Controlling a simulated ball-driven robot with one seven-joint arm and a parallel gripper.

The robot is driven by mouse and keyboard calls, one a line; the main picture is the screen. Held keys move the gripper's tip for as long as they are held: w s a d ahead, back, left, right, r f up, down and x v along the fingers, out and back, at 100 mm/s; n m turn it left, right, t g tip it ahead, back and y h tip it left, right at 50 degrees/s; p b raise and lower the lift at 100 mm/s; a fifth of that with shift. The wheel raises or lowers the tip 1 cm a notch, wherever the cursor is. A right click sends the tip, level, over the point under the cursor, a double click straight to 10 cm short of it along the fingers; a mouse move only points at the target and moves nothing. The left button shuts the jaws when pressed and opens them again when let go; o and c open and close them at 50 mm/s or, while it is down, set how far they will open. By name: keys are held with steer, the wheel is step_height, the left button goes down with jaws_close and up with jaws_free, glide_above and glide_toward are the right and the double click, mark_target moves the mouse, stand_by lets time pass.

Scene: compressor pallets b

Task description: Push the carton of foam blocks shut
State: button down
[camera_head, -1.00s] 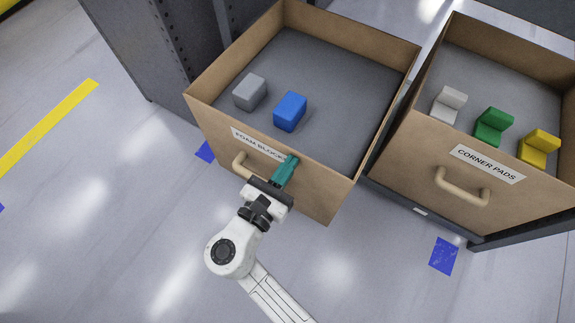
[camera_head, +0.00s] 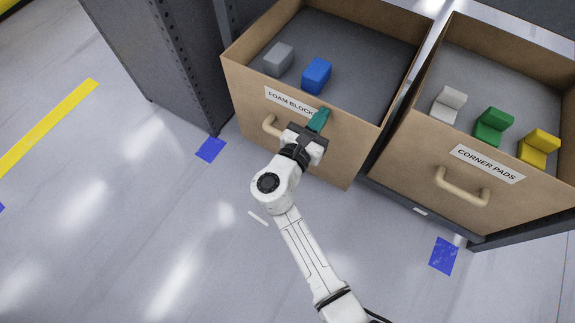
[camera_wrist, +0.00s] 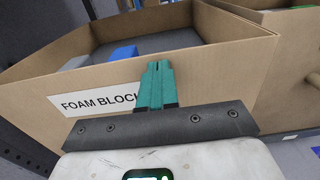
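The foam blocks carton (camera_head: 345,145) is a brown open-topped drawer with a "FOAM BLOCKS" label and a wooden handle (camera_head: 271,127). It stands partly out of the dark shelf, with a grey block (camera_head: 279,60) and a blue block (camera_head: 316,76) inside. My gripper (camera_head: 318,120) is at its front panel, right of the handle and over the label's right end. In the wrist view the teal fingers (camera_wrist: 157,85) are together with nothing between them, their tips against or very near the panel. Exact contact cannot be told.
The corner pads carton (camera_head: 500,180) is pulled out to the right, holding white, green and yellow pads, with its own handle (camera_head: 462,187). A dark shelf post (camera_head: 190,70) stands left. The floor in front is clear, with blue tape marks (camera_head: 210,150).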

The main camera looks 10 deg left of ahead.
steer(key=b+x, duration=0.2)
steer(key=x, duration=0.7)
steer(key=shift+w+d, duration=0.1)
